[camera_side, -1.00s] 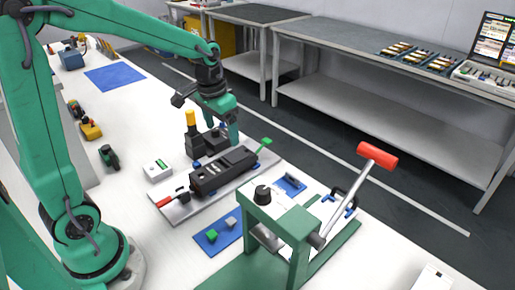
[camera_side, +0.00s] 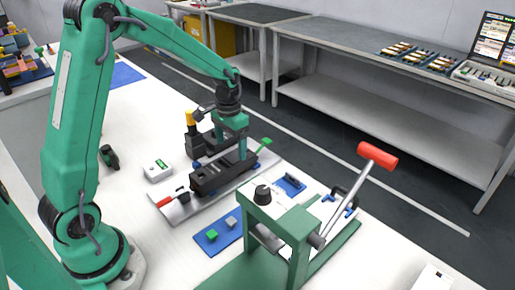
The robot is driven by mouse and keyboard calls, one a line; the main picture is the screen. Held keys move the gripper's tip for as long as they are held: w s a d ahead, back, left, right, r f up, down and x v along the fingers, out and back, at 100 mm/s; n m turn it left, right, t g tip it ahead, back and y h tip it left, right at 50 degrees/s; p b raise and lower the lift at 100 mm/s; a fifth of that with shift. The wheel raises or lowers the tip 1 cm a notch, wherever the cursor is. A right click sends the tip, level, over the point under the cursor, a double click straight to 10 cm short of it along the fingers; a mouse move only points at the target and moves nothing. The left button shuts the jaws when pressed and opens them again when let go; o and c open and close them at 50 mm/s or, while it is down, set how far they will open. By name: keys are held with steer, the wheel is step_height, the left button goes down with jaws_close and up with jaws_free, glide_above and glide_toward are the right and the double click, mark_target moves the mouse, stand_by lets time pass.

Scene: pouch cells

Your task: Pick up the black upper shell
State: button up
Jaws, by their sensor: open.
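A long black shell (camera_side: 212,181) lies on a light grey fixture plate (camera_side: 183,213) in the middle of the white table. It looks like the black upper shell, but I cannot tell whether it is one part or two stacked. My gripper (camera_side: 231,150) points down over the shell's far right end. The gripper hides part of the shell's far end.
A red-handled clamp (camera_side: 167,201) is at the plate's left, a green-tipped one (camera_side: 265,143) at its far right. A black device with a yellow top (camera_side: 190,118) stands behind. A green press with a red lever (camera_side: 377,155) stands in front. A blue tray (camera_side: 208,247) lies between.

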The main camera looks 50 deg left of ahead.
mark_target(230, 158)
steer(key=shift+s+a+f, duration=0.1)
steer(key=shift+s+f, duration=0.05)
steer(key=shift+f, duration=1.45)
steer(key=shift+s+a+f, duration=0.1)
steer(key=shift+f, duration=1.5)
steer(key=c, duration=1.1)
steer(key=shift+r, duration=0.2)
steer(key=shift+w+r, duration=0.1)
steer(key=shift+r, duration=0.45)
steer(key=r, duration=0.3)
steer(key=shift+d+r, duration=0.1)
steer(key=shift+d, duration=0.3)
steer(key=s+d+r, duration=0.1)
steer(key=d+r, duration=0.1)
steer(key=d, duration=0.1)
steer(key=s+d+r, duration=0.1)
steer(key=d+r, duration=0.1)
steer(key=d, duration=0.2)
steer(key=s+d+r, duration=0.2)
steer(key=d, duration=0.1)
steer(key=shift+s+d+r, duration=0.1)
steer(key=shift+d+r, duration=0.05)
steer(key=shift+r, duration=0.05)
